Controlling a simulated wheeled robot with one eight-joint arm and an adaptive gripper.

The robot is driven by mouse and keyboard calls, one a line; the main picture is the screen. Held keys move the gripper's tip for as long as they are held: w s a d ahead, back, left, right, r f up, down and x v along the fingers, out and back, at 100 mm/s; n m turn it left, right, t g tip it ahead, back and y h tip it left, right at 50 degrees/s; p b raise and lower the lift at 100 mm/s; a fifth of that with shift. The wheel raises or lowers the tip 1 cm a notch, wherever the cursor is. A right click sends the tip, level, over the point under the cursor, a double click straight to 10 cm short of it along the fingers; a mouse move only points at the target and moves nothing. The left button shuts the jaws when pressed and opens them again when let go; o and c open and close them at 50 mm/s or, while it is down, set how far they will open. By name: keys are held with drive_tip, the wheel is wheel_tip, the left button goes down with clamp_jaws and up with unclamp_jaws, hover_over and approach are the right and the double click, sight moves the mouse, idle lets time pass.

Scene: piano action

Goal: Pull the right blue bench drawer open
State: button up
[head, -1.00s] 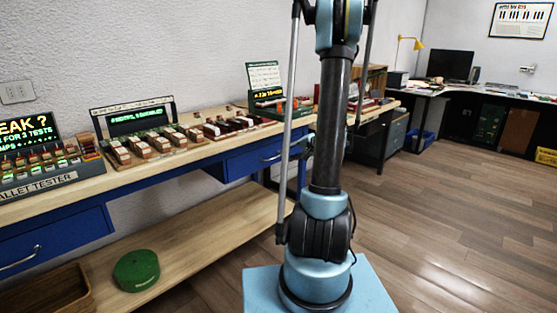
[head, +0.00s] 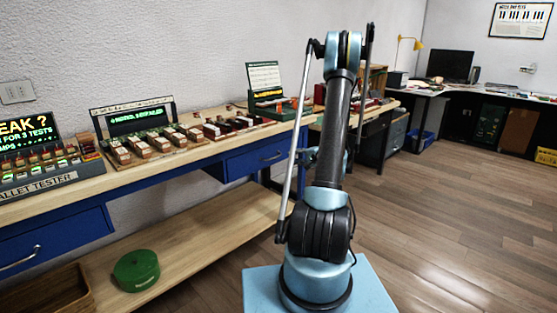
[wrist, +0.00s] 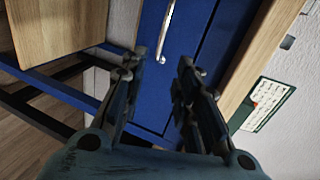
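The right blue bench drawer (head: 258,159) is under the wooden benchtop in the head view, left of my arm. It looks closed, and its silver handle (head: 272,156) shows on the front. In the wrist view the blue drawer front (wrist: 192,30) fills the upper middle, with its handle (wrist: 166,32) running down from the top edge. My gripper (wrist: 160,72) is open and empty, its two fingers apart. The handle lies ahead of the gap between them, with no contact visible. My arm mostly hides the gripper in the head view.
The left blue drawer (head: 55,236) with its own handle is at far left. The lower wooden shelf (head: 200,235) holds a green round case (head: 136,270) and a wooden tray (head: 60,293). Testers and key blocks crowd the benchtop (head: 215,150). The wooden floor (head: 450,230) at right is clear.

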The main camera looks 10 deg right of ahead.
drive_tip(key=x, duration=1.3)
